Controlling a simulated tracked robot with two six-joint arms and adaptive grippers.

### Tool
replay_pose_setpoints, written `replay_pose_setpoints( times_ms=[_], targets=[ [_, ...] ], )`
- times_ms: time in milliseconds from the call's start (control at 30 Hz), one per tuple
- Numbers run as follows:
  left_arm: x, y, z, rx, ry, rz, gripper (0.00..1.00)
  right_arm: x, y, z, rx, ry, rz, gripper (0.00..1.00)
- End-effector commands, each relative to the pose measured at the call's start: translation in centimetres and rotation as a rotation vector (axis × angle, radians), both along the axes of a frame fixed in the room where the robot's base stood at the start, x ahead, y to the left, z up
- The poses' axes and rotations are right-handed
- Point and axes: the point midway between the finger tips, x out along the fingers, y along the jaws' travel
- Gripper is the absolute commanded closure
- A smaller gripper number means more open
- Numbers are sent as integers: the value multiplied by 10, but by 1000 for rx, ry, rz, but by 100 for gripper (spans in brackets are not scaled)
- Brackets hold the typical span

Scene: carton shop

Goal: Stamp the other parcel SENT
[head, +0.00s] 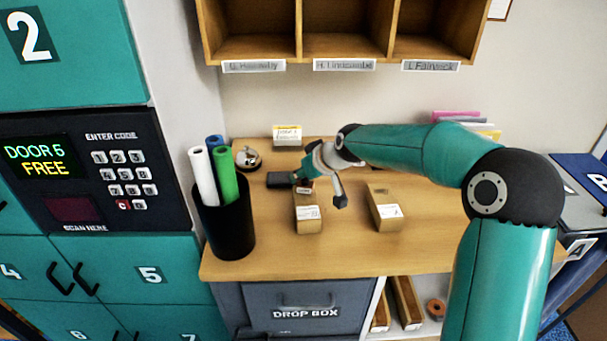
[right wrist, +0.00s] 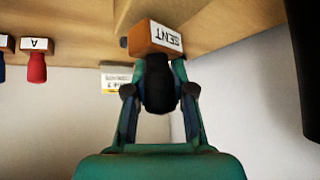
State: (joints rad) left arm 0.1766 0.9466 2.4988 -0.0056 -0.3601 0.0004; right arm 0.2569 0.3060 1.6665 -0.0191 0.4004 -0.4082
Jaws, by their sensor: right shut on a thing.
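In the head view my right gripper (head: 304,178) is over the desk, at the far end of the left parcel (head: 309,221). In the right wrist view it (right wrist: 160,85) is shut on the black handle of the SENT stamp (right wrist: 150,38), whose wooden block carries a white SENT label. Whether the stamp touches anything below is hard to tell. The right parcel (head: 384,212), a brown box with a white label, lies apart to the right. A dark pad (head: 279,180) lies left of the gripper. Any stamp marks on the parcels are too small to tell. My left gripper is not in view.
A black bin (head: 225,225) with rolled tubes stands at the desk's left edge, near a bell (head: 249,158). Pigeonholes (head: 340,35) hang above the desk. In the right wrist view a red-handled stamp (right wrist: 36,65) stands at the left. The desk's front strip is clear.

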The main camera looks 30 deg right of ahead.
Motion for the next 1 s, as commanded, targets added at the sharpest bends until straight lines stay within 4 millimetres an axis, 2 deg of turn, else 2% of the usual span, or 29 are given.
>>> replay_pose_setpoints(
  times_ms=[1000],
  targets=[
    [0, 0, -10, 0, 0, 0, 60, -1, -1, -10, 1, 1, -2, 99]
  ],
)
